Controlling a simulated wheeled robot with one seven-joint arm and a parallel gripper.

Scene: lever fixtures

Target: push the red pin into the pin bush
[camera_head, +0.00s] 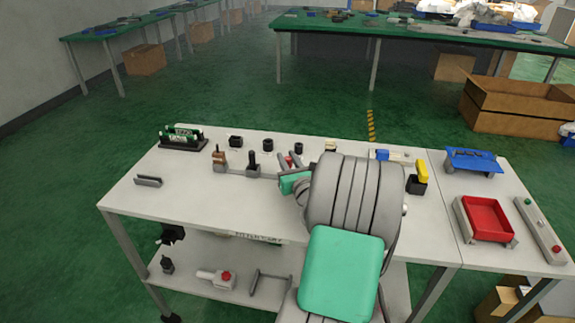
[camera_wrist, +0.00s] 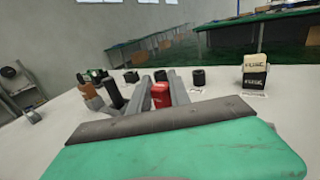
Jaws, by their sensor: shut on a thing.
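The red pin (camera_wrist: 160,96) stands between the two grey fingers of my gripper (camera_wrist: 163,90) in the wrist view. The gripper is shut on it. In the head view my gripper (camera_head: 291,162) is low over the white table, and my arm hides much of it and the pin. Small black round pieces stand just beyond: one at the left (camera_head: 236,141), one in the middle (camera_head: 268,143) and one at the right (camera_head: 298,147). I cannot tell which is the pin bush. Whether the pin's lower end touches anything is hidden.
A brown-topped lever (camera_head: 220,160) and a black lever (camera_head: 253,162) stand left of my gripper. A green-and-black fixture (camera_head: 182,137) is farther left. A yellow-and-black block (camera_head: 419,177) and a red tray (camera_head: 486,218) are at the right. The table's front left is mostly clear.

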